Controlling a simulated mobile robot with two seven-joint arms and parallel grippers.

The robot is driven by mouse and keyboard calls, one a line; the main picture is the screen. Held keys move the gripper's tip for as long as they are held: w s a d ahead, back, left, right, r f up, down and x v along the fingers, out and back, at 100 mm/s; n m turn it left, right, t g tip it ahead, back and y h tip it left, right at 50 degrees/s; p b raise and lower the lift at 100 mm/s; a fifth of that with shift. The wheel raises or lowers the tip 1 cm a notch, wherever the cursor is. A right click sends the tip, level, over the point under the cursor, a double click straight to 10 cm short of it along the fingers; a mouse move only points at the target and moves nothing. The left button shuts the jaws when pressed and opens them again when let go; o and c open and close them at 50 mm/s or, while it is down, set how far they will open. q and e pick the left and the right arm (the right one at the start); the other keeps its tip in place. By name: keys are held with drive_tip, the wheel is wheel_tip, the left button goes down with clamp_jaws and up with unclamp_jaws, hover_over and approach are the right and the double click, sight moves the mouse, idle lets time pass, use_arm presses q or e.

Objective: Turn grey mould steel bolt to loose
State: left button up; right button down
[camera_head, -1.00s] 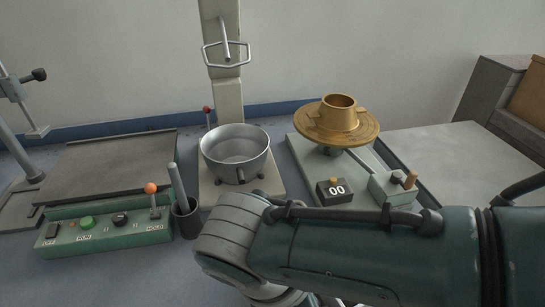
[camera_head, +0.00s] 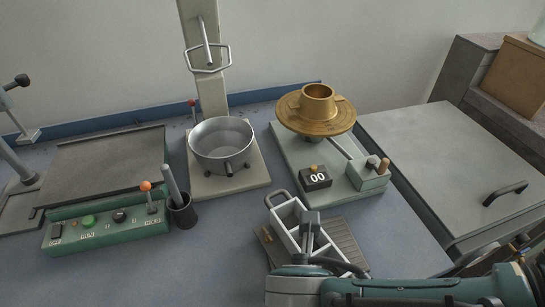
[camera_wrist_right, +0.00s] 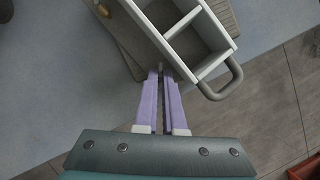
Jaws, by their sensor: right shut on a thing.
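The grey mould (camera_head: 288,217) is a pale box with open compartments and a loop handle at each end. It lies at the front of the bench, partly hidden behind my right arm. In the right wrist view the mould (camera_wrist_right: 205,22) is at the top. My right gripper (camera_wrist_right: 164,74) has its lavender fingers nearly together at the mould's near side wall. They are shut on a small part there, which I take to be the steel bolt; the fingertips mostly hide it. In the head view my right fingers are hidden by the arm. My left gripper is not in view.
A slatted board (camera_head: 347,238) lies under the mould. Behind stand a metal pan (camera_head: 222,144), a brass flow table (camera_head: 317,110) with a counter (camera_head: 315,178), and a green control box (camera_head: 105,230). A grey lidded surface (camera_head: 450,160) is at the right.

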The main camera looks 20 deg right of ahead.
drive_tip(key=n+y+p, duration=0.1)
drive_tip(key=n, duration=0.2)
drive_tip(key=shift+d+r+n+t, duration=0.1)
drive_tip(key=shift+d+n+t, duration=0.05)
drive_tip(key=shift+n+t, duration=0.2)
drive_tip(key=shift+d+n+y+p, duration=0.15)
drive_tip(key=shift+n+y, duration=0.3)
drive_tip(key=shift+n, duration=0.5)
drive_tip(key=shift+n+y+p, duration=0.15)
drive_tip(key=shift+n+y, duration=0.3)
drive_tip(key=shift+n, duration=0.45)
drive_tip(key=c, duration=1.3)
unclamp_jaws()
drive_tip(key=p+v, duration=0.5)
drive_tip(key=v, duration=0.4)
drive_tip(key=shift+s+d+r, duration=0.1)
drive_tip(key=shift+s+r, duration=0.1)
drive_tip(key=shift+r, duration=0.15)
